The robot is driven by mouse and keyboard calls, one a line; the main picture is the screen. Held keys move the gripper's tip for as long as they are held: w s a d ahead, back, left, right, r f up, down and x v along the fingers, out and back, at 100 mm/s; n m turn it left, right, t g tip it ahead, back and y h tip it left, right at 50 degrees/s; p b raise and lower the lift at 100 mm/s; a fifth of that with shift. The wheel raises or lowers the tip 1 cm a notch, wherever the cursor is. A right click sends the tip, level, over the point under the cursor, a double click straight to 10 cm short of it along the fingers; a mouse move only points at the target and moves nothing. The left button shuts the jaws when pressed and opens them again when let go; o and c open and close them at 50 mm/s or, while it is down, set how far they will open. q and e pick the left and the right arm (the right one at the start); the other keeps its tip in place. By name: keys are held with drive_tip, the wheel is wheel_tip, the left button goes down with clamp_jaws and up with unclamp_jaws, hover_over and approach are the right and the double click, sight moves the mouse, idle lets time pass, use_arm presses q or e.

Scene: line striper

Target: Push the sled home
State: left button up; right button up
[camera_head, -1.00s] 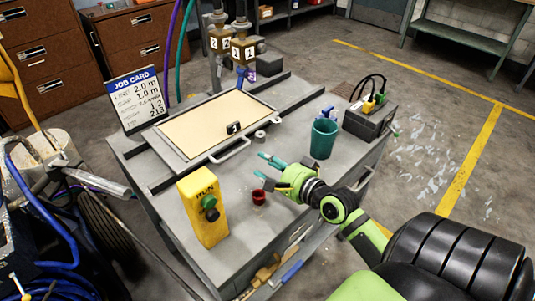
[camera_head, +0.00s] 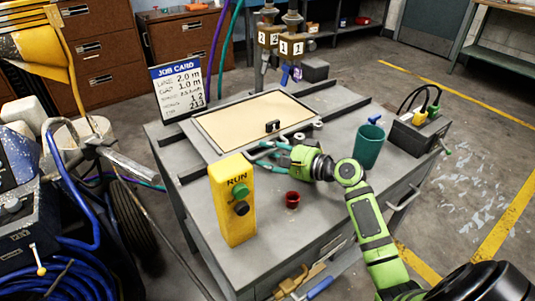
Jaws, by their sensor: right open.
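The sled (camera_head: 215,119) is a flat grey-framed tray with a cream board (camera_head: 240,118), lying on the table between dark rails (camera_head: 202,171). A pull handle is on its near edge, now largely covered by my right gripper. My right gripper (camera_head: 262,158) reaches in from the right with its teal fingers apart, at the sled's near edge by the handle. I cannot tell whether the fingers touch the handle. A small black piece (camera_head: 272,126) is at the board's near side. My left gripper is not in view.
A teal cup (camera_head: 369,147) and a grey cable box (camera_head: 418,131) are right. A job card (camera_head: 180,88) and two numbered spray heads (camera_head: 280,42) stand behind.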

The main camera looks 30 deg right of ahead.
drive_tip(key=shift+w+a, duration=0.2)
drive_tip(key=shift+w, duration=0.1)
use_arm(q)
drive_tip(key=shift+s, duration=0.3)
